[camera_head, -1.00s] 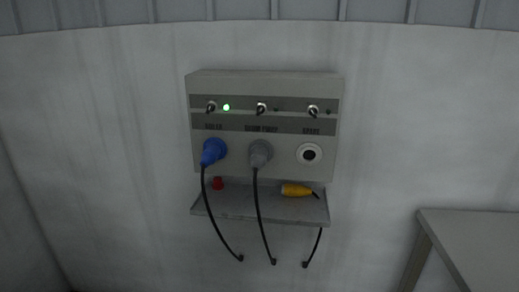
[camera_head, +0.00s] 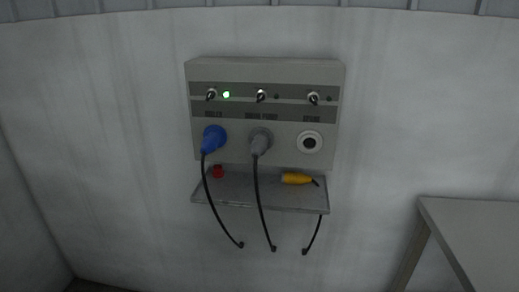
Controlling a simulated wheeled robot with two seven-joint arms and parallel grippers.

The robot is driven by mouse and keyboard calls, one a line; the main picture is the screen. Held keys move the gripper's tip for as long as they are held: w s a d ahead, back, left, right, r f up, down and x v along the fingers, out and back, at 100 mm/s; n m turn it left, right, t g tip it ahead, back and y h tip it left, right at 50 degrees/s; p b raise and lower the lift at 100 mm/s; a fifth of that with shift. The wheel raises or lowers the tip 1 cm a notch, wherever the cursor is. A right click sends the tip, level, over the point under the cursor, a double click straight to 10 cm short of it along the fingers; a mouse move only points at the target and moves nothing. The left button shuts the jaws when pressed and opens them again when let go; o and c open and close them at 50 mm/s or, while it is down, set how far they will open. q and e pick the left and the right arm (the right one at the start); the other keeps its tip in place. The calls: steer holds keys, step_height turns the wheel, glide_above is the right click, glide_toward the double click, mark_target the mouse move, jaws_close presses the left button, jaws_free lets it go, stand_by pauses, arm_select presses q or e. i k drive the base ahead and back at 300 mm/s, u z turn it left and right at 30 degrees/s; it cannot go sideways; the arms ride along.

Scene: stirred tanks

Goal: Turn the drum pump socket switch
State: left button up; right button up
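A grey socket box (camera_head: 230,72) is mounted on the wall, with three small switches in a row above three sockets. The drum pump switch (camera_head: 261,96) is the middle one; the small lamp (camera_head: 277,97) beside it is dark. A grey plug (camera_head: 260,143) with a black cable sits in the socket under it. The left switch (camera_head: 211,95) has a lit green lamp (camera_head: 226,95), and a blue plug (camera_head: 213,139) below. The right switch (camera_head: 313,98), labelled spare, is above an empty round socket (camera_head: 309,142). Neither of my grippers is in view.
A narrow grey shelf (camera_head: 240,190) under the box holds a red item (camera_head: 218,172) and a yellow connector (camera_head: 297,179). Black cables hang down past the shelf. A grey table (camera_head: 480,225) stands at the lower right. The wall around the box is clear.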

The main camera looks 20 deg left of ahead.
mark_target(261, 96)
steer(key=k, duration=1.3)
steer(key=z, duration=0.6)
steer(key=i, duration=1.6)
steer(key=u, duration=0.65)
